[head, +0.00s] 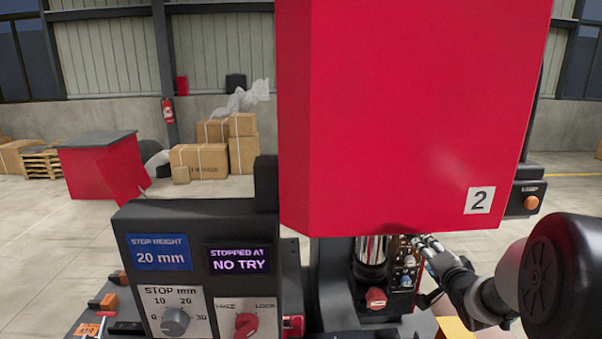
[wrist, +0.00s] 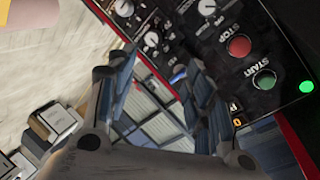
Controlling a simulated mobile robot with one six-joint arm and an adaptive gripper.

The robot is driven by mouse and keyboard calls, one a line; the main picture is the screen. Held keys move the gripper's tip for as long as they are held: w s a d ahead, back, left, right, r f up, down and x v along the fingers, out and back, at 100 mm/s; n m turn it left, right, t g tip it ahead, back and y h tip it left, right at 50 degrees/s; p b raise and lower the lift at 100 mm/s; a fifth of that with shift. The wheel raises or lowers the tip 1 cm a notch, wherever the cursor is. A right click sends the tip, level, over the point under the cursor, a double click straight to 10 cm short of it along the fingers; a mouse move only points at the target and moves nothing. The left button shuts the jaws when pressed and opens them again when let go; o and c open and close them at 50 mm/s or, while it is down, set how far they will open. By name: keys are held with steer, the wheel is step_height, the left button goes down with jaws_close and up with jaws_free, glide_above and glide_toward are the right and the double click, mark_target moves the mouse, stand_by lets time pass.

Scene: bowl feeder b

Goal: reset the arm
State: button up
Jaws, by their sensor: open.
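My gripper (head: 428,243) is at the right in the head view, its fingers reaching left to a dark control panel (head: 403,262) under the red machine head (head: 410,110). In the wrist view my gripper (wrist: 160,82) is open, with nothing seen between its fingers. Behind the fingers a panel carries a red STOP button (wrist: 239,46), a green START button (wrist: 264,79) and a lit green lamp (wrist: 306,86). I cannot tell whether a finger touches the panel.
A front console has a blue "STOP HEIGHT 20 mm" display (head: 159,252), a "STOPPED AT NO TRY" display (head: 238,260), a grey stop dial (head: 175,321) and a red lock knob (head: 246,325). Cardboard boxes (head: 200,157) stand far back left. Open floor lies to the left.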

steer(key=s+a+f+n+g+b, duration=0.1)
steer(key=s+a, duration=0.5)
steer(key=s, duration=0.7)
steer(key=s+a+f+n+g+y+b, duration=0.1)
steer(key=s+a+n+g, duration=0.4)
steer(key=s, duration=0.8)
steer(key=s+a+f+n+g+b, duration=0.3)
steer(key=s+a+n, duration=0.4)
steer(key=s, duration=0.7)
steer(key=shift+a+g+y+b, duration=0.3)
steer(key=shift+a+g+b, duration=0.1)
steer(key=shift+a+b, duration=0.35)
